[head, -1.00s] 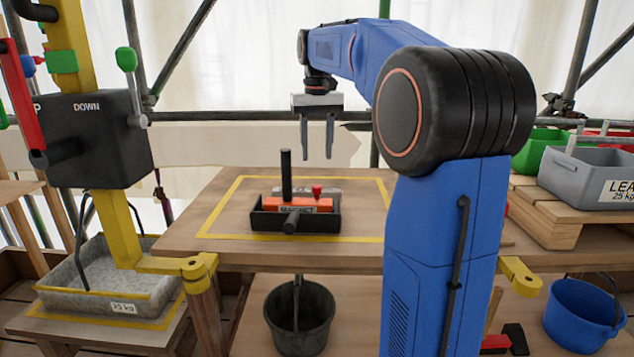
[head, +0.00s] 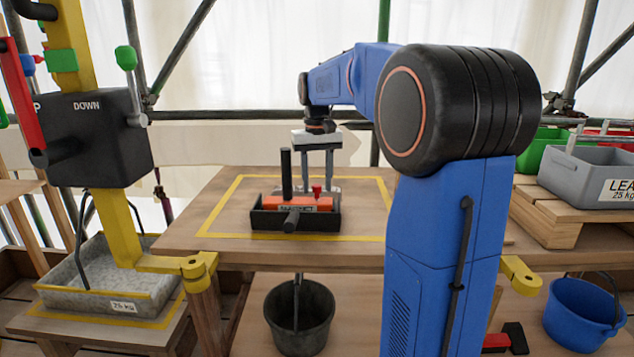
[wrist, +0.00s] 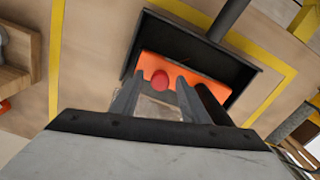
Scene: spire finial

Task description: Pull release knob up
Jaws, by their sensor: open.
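The red release knob (head: 317,190) stands on the right part of an orange magnet block (head: 285,205), which lies in a black tray (head: 262,222) on the table. My gripper (head: 316,183) is open and points down, low over the block's right side. In the head view its fingers reach down behind the knob. In the wrist view the red knob (wrist: 160,79) shows just beyond and between the two fingertips (wrist: 157,82). I cannot tell whether the fingers touch it. A black upright handle (head: 286,172) rises at the block's left.
The wooden table (head: 200,235) has a yellow outline and free room around the tray. A black control box (head: 92,138) on a yellow post stands at left. A grey lead bin (head: 600,180) sits at right. A dark bucket (head: 300,320) hangs below.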

